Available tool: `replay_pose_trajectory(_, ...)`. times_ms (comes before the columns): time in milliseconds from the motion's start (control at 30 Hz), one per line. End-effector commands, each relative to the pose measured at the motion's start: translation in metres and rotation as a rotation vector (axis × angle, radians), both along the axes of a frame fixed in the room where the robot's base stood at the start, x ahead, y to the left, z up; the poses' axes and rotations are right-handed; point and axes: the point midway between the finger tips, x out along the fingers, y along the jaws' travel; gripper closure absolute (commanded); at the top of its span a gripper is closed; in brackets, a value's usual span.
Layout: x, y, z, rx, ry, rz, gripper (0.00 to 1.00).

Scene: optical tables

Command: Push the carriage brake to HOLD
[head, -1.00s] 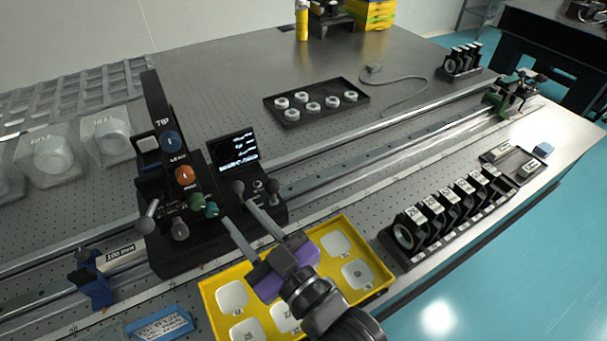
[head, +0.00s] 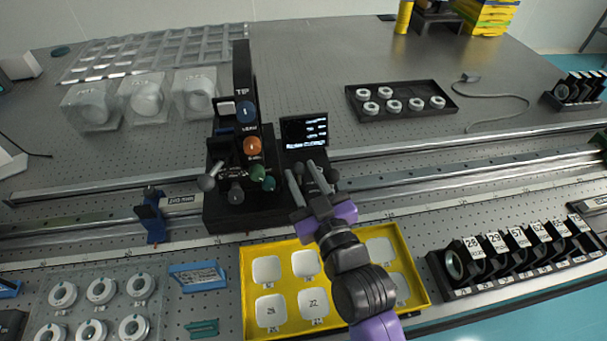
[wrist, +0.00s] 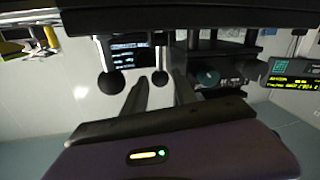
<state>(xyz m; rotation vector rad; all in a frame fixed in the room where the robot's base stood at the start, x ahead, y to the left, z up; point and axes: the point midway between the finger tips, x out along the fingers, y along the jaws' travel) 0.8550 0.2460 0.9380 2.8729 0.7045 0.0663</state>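The black carriage unit (head: 243,208) stands on the rail, with a tall panel of blue and orange knobs, green knobs and ball-ended levers. A small screen box (head: 305,133) is beside it on the right. A dark ball-ended lever (head: 331,175) stands below the screen. Two dark ball knobs (wrist: 110,83) (wrist: 160,79) hang near my fingers in the wrist view. I cannot read which lever is the brake or its HOLD mark. My gripper (head: 304,176) is open, with nothing between its two grey fingers, just in front of the screen box; contact cannot be told.
A yellow tray (head: 248,290) with white pieces lies under my arm. A rack of numbered black holders (head: 465,292) stands at right. A blue clamp (head: 153,222) sits on the rail at left. A black tray of white rings (head: 365,92) lies behind.

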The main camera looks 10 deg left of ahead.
Motion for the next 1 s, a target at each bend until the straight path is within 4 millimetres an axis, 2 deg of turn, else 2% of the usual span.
replay_pose_trajectory(233,0.001,0.000,0.000,0.000,0.000,0.000,0.66)
replay_pose_trajectory(267,0.001,0.000,0.000,0.000,0.000,0.000,0.70)
replay_pose_trajectory(400,0.001,0.000,0.000,0.000,0.000,0.000,0.98)
replay_pose_trajectory(433,0.001,0.000,0.000,0.000,0.000,0.000,1.00)
replay_pose_trajectory(767,0.002,0.001,0.004,-0.008,0.023,-0.001,1.00)
replay_pose_trajectory(1000,0.008,0.002,0.011,-0.033,0.115,-0.001,1.00)
